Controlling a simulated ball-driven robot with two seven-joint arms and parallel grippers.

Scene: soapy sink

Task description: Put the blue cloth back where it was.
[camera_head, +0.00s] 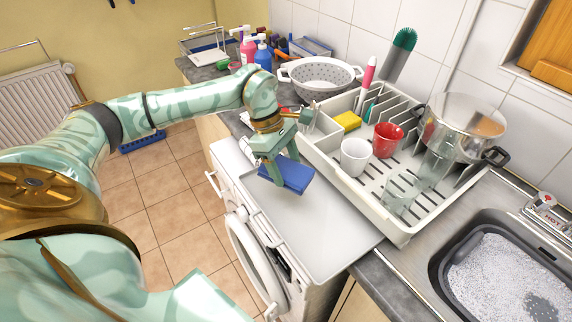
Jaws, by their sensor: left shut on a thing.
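The blue cloth (290,176) is a flat, folded-looking blue piece above the left part of the pale grey tray (330,225) on top of the washing machine. My left gripper (280,166) points down and is shut on the cloth, covering part of its upper side. The cloth is tilted, and I cannot tell whether its lower edge touches the tray. My right gripper is not in view.
A white dish rack (398,232) stands right of the tray, holding a white cup (355,157), a red mug (387,140), glasses and a yellow sponge (347,121). The tray's front is clear.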

